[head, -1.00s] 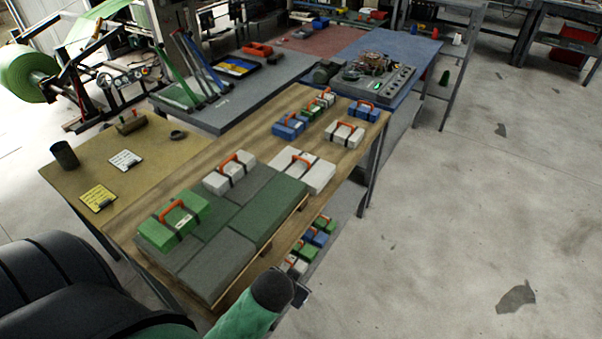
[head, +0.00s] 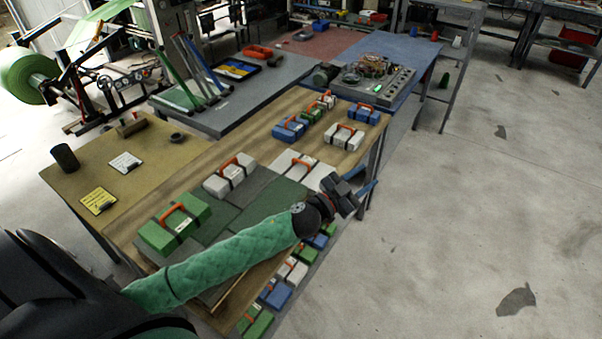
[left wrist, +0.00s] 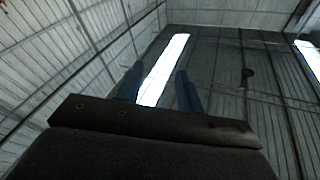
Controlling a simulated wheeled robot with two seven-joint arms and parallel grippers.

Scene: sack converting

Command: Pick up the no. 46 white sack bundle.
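White sack bundles with dark straps and orange handles lie on the wooden table: one on the grey and green stacks (head: 230,178), a large flat one in the middle (head: 291,161), one farther right (head: 344,137) and a small one at the back (head: 327,101). Their numbers are too small to read, so I cannot tell which is no. 46. My left gripper (head: 360,190) is beyond the table's right edge, near the large flat bundle and touching no bundle that I can see. Its blue fingers (left wrist: 160,85) stand apart and empty in the left wrist view, facing the ceiling. My right gripper is out of view.
A green bundle (head: 175,227) and blue bundles (head: 290,128) share the wooden table. More bundles, such as a white one (head: 291,271), lie on a lower shelf.

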